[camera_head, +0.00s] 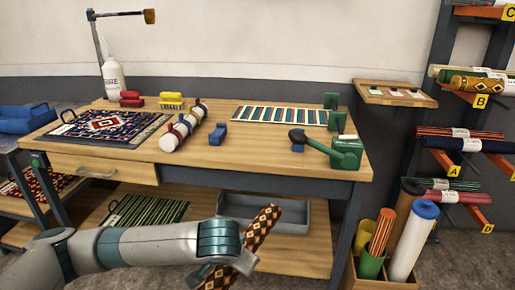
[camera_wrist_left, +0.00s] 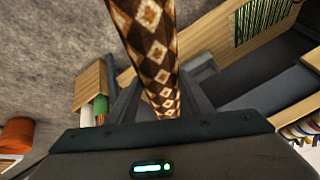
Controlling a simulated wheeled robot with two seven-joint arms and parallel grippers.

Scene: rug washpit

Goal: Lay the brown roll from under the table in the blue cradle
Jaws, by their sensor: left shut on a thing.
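The brown roll (camera_head: 264,229), patterned with cream diamonds, is held tilted in front of the table's lower shelf. My left gripper (camera_head: 232,268) is shut around it near its lower part. In the left wrist view the roll (camera_wrist_left: 152,45) runs up between the two fingers (camera_wrist_left: 163,98) and out of the top edge. On the tabletop stand two small blue blocks, one left (camera_head: 218,135) and one right (camera_head: 297,139), apart from each other, which look like the blue cradle; nothing lies on them. My right gripper is not in view.
A grey tray (camera_head: 305,225) and a striped green rug (camera_head: 155,211) lie on the lower shelf. Above are a wrapped roll (camera_head: 184,126), a patterned rug (camera_head: 105,128) and a green device (camera_head: 345,150). A wooden bin (camera_head: 375,283) of upright rolls stands right of the table.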

